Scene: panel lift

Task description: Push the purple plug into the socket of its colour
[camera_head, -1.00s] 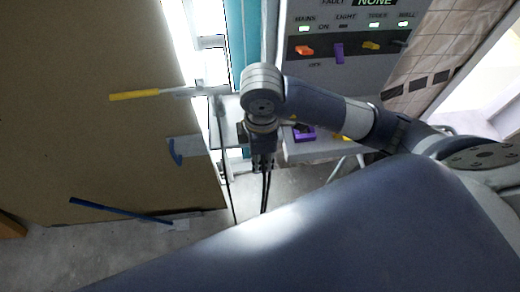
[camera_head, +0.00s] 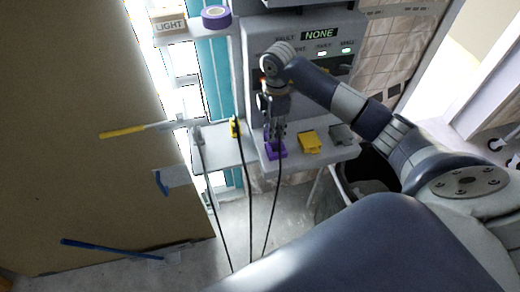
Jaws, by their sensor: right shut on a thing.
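My right gripper (camera_head: 277,138) points down over the purple socket (camera_head: 275,152) on the grey ledge below the panel. It is shut on the purple plug, which is mostly hidden between its fingers; a black cable (camera_head: 277,190) hangs from there past the ledge's front. The fingertips are right at the socket's top. I cannot tell whether the plug is inside the socket or just above it. My left gripper is not in view.
A yellow socket (camera_head: 310,142) and a grey socket (camera_head: 341,134) sit to the right on the ledge. A yellow plug (camera_head: 235,127) and a grey plug (camera_head: 197,134) stand to the left, with cables. A roll of purple tape (camera_head: 216,16) is on the upper shelf.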

